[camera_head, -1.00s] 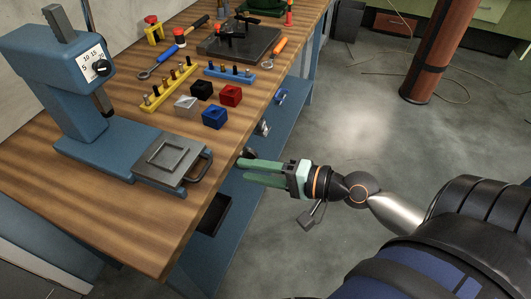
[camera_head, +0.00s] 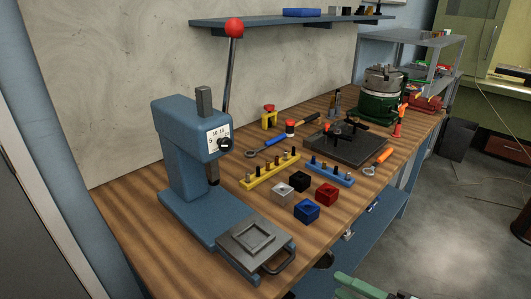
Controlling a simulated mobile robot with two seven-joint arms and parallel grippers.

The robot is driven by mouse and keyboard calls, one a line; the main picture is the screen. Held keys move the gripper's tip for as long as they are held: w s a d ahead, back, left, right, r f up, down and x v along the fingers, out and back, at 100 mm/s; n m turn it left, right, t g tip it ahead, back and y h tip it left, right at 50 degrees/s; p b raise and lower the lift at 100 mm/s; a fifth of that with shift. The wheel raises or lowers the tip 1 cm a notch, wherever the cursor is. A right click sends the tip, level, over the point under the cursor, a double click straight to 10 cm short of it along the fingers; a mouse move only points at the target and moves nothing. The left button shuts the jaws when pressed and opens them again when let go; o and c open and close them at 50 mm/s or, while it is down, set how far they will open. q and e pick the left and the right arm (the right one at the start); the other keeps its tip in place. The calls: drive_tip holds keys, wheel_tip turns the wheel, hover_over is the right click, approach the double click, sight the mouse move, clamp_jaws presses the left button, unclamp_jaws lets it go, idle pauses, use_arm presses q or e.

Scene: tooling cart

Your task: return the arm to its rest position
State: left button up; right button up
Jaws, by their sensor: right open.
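My right gripper (camera_head: 362,287) shows at the bottom edge of the head view, right of the workbench's front edge. Only its green fingers show; they are apart, with nothing seen between them. The rest of the right arm is out of the picture. My left gripper is not in view.
A wooden bench (camera_head: 140,230) carries a blue press (camera_head: 187,160) with a red-knobbed lever (camera_head: 234,28), a metal tray (camera_head: 255,240), small blocks (camera_head: 306,211), yellow and blue pin racks, tools and a green-based machine (camera_head: 379,105). Open grey floor (camera_head: 460,220) lies to the right.

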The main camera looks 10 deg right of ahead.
drive_tip(key=s+a+f+n+g+h+p, duration=0.1)
drive_tip(key=s+a+f+n+h+p, duration=0.1)
drive_tip(key=f+n, duration=0.4)
drive_tip(key=s+a+f+n+g+h+p, duration=0.2)
drive_tip(key=f+n, duration=0.5)
drive_tip(key=f, duration=0.8)
drive_tip(key=s+a+h+p, duration=0.1)
drive_tip(key=s+h, duration=0.1)
drive_tip(key=shift+s+a+f+g, duration=0.2)
drive_tip(key=shift+s+a+g, duration=0.1)
drive_tip(key=shift+s, duration=0.1)
